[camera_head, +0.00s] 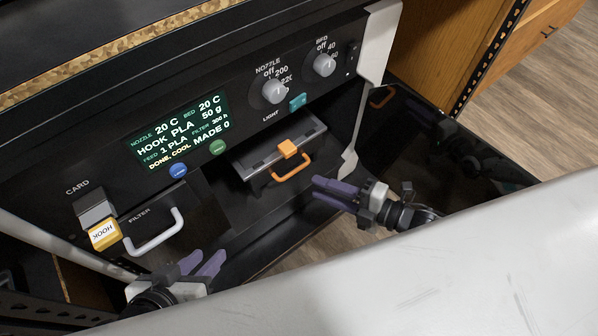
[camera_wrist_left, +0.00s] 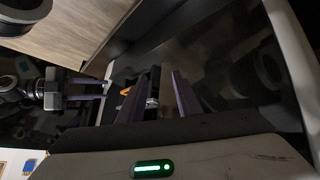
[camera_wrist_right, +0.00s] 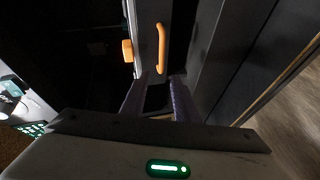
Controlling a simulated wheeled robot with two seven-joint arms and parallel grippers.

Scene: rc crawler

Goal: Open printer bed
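The printer's bed (camera_head: 262,148) is a grey tray in the dark opening of the front panel. An orange block (camera_head: 288,148) sits on its front edge, with an orange loop handle (camera_head: 293,168) below. My right gripper (camera_head: 316,188) is open and empty, below and right of the handle, apart from it. In the right wrist view the handle (camera_wrist_right: 161,48) and block (camera_wrist_right: 127,50) lie beyond the two purple fingers (camera_wrist_right: 161,76). My left gripper (camera_head: 207,256) is open and empty, low on the left, below the white filter handle (camera_head: 158,236).
The panel has a green display (camera_head: 183,130), a nozzle knob (camera_head: 275,92), a bed knob (camera_head: 324,65), a teal light button (camera_head: 297,101) and a yellow HOOK card (camera_head: 103,234). A white side post (camera_head: 376,45) stands right of the opening. A wooden cabinet (camera_head: 435,50) is at the right.

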